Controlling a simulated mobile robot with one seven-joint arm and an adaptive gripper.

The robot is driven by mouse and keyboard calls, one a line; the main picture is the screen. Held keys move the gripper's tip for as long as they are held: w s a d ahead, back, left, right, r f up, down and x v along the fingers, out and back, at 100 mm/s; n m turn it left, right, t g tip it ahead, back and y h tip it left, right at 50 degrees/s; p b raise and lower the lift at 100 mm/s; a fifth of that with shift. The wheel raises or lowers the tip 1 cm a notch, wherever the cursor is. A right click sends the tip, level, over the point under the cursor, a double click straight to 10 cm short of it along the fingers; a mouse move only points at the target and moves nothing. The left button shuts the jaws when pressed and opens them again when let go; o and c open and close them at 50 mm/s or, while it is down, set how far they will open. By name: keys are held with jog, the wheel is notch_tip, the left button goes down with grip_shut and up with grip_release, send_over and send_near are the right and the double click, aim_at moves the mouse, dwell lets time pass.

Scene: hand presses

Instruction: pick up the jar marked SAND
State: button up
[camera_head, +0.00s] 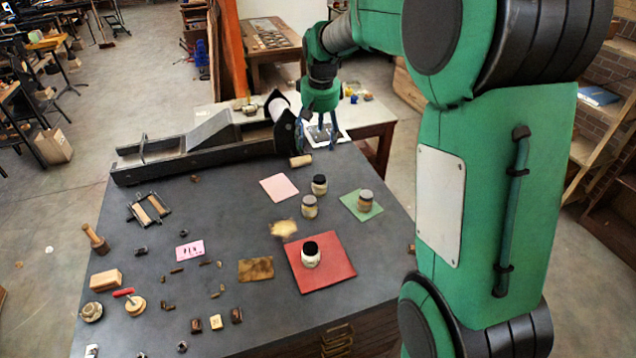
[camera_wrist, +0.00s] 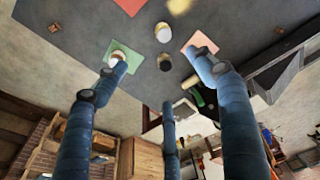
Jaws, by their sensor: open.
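Several small jars stand upright on the grey table; I cannot read their labels, so I cannot tell which is marked SAND. One black-lidded jar (camera_head: 310,256) stands on a red mat, another (camera_head: 319,185) on bare table. A pale-lidded jar (camera_head: 310,207) is just in front of the latter. A jar with a greyish lid (camera_head: 365,201) stands on a green mat. My gripper (camera_head: 320,137) is open and empty, above the table's far edge, beyond the jars. In the wrist view, one finger of my gripper (camera_wrist: 155,68) partly covers the green mat's jar (camera_wrist: 117,56).
A long dark press (camera_head: 205,146) lies along the far left edge. A small wooden cylinder (camera_head: 300,161) lies near my gripper. Pink (camera_head: 279,188), red (camera_head: 335,268) and green (camera_head: 349,208) mats lie around the jars. Small blocks and tools fill the near left.

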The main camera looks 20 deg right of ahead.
jog(key=w+d+f+g+p, duration=0.1)
jog(key=w+d+f+p, duration=0.25)
jog(key=w+f, duration=0.7)
jog(key=g+p, duration=0.1)
jog(key=p, duration=0.1)
send_over(320, 178)
notch_tip(320, 178, down, 14)
jog(key=shift+a+f, duration=0.1)
jog(key=shift+f, duration=0.15)
jog(key=shift+w+f, duration=0.1)
jog(key=shift+f, duration=0.2)
jog(key=shift+f+p, duration=0.5)
jog(key=shift+f, duration=3.8)
jog(key=shift+f, duration=0.15)
jog(key=shift+f+p, duration=0.6)
jog(key=shift+f, duration=1.85)
